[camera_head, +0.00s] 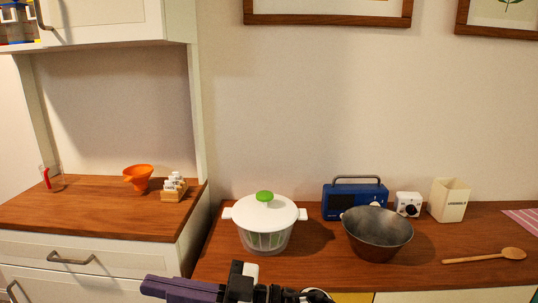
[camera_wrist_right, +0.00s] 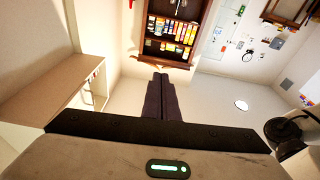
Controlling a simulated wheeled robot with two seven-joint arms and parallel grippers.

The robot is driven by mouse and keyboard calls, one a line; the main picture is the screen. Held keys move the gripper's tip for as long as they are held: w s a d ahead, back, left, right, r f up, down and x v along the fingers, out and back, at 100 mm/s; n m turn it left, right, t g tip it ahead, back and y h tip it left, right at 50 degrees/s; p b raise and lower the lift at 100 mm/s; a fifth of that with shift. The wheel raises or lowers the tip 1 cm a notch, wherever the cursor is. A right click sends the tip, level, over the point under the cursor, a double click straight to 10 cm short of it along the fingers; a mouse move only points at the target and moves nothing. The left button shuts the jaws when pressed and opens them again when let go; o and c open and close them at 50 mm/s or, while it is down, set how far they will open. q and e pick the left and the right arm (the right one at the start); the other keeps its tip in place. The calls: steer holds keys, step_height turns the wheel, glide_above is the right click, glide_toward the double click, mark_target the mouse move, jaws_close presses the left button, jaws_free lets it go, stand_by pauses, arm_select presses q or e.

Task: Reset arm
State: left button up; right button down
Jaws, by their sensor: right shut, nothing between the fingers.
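My right gripper (camera_head: 182,288) shows at the bottom of the head view, in front of the counter and pointing left. Its purple fingers are closed together with nothing between them. My left gripper is not in either view.
A white salad spinner (camera_head: 265,222), a dark metal bowl (camera_head: 377,235), a blue radio (camera_head: 355,197), a cream canister (camera_head: 449,199) and a wooden spoon (camera_head: 487,256) are on the right counter. An orange funnel (camera_head: 138,177) stands on the hutch counter (camera_head: 95,215).

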steer(key=w+d+f+m+t+h, duration=0.3)
steer(key=d+f+m+t+h, duration=1)
steer(key=d+f, duration=0.7)
steer(key=s+d+f+m+g+h, duration=0.1)
steer(key=s+d+f+g+h, duration=0.1)
steer(key=s+d+f, duration=0.4)
steer(key=s+d+f+m+g+h, duration=0.2)
steer(key=s+d+f, duration=0.5)
steer(key=s+f, duration=0.6)
steer(key=shift+s+d+f+g+h, duration=0.15)
steer(key=shift+f+g+h, duration=0.15)
steer(key=shift+g, duration=0.3)
